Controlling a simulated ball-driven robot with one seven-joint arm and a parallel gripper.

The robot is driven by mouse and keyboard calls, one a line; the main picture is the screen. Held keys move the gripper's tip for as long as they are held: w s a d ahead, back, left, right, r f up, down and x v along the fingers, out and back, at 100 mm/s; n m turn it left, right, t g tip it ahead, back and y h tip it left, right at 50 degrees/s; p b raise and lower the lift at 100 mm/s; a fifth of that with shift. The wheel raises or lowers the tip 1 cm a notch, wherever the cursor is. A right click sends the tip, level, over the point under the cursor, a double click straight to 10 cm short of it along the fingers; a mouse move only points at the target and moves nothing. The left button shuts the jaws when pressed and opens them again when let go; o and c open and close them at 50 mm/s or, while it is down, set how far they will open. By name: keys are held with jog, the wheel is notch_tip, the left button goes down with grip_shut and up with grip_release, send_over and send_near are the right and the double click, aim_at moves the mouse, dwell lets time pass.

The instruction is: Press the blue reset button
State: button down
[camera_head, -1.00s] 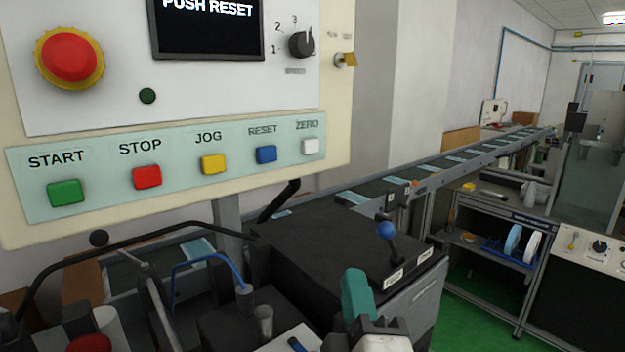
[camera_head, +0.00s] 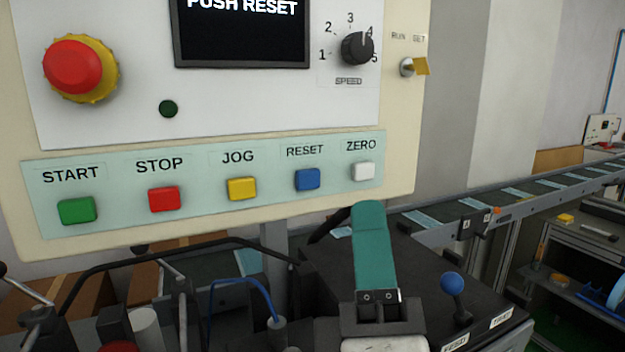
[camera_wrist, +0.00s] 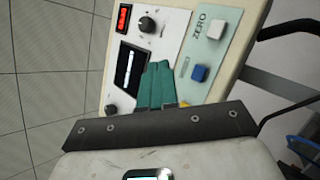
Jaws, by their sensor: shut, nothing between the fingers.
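The blue RESET button (camera_head: 307,180) sits on the pale green strip of the control panel, between the yellow JOG button (camera_head: 242,188) and the white ZERO button (camera_head: 363,172). My gripper (camera_head: 369,206) has teal fingers that are shut and empty. In the head view its tips are below and right of the blue button, under the panel's lower edge. In the wrist view the blue button (camera_wrist: 199,73) shows to the right of the teal fingers (camera_wrist: 158,68), with a visible offset. The screen (camera_head: 243,30) reads "PUSH RESET".
A green START button (camera_head: 77,210), red STOP button (camera_head: 164,199) and red emergency knob (camera_head: 73,67) share the panel. A speed dial (camera_head: 357,48) and key switch (camera_head: 412,67) sit upper right. Below is a dark machine with a blue-knobbed lever (camera_head: 453,285); a conveyor (camera_head: 480,212) runs right.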

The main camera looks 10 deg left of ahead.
aim_at(308, 179)
jog(key=shift+w+a+b, duration=0.6)
jog(key=shift+w+a, duration=0.2)
jog(key=shift+w, duration=0.35)
jog(key=shift+w+a+b, duration=0.55)
jog(key=shift+w+a, duration=0.2)
jog(key=shift+w, duration=0.4)
jog(key=shift+w+a+b, duration=0.6)
jog(key=shift+w+a, duration=0.2)
jog(key=shift+w, duration=0.35)
jog(key=shift+w+a, duration=0.25)
jog(key=shift+w, duration=0.1)
jog(key=shift+w+a+b, duration=0.25)
jog(key=shift+w+b, duration=0.15)
jog(key=shift+b, duration=0.2)
jog(key=shift+s, duration=0.1)
dwell(0.3)
jog(key=shift+s+d+p, duration=0.45)
jog(key=shift+s, duration=0.2)
